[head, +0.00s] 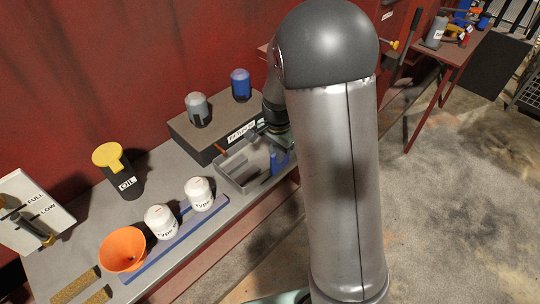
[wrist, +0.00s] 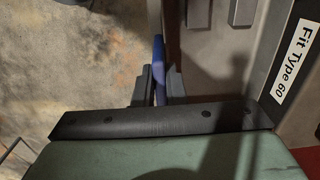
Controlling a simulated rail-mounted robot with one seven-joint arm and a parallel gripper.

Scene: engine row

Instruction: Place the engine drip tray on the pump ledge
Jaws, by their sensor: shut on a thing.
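A shallow grey tray (head: 238,178), seemingly the engine drip tray, sits at the right end of the bench, in front of the dark block. A blue tab (head: 280,162) shows at its right side. My gripper (wrist: 158,85) is shut on this blue tab (wrist: 158,60), with one finger on each side. In the head view my arm hides most of the gripper and the tray's right end. I cannot tell whether the tray touches the bench. No place is clearly marked as the pump ledge.
The dark block (head: 188,142) holds a grey and a blue filter; its label (wrist: 293,62) reads "Fit Type 60". Two white filters (head: 161,222), an orange funnel (head: 122,249) and an oil bottle (head: 124,180) stand left. A second table (head: 455,52) at back right is cluttered.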

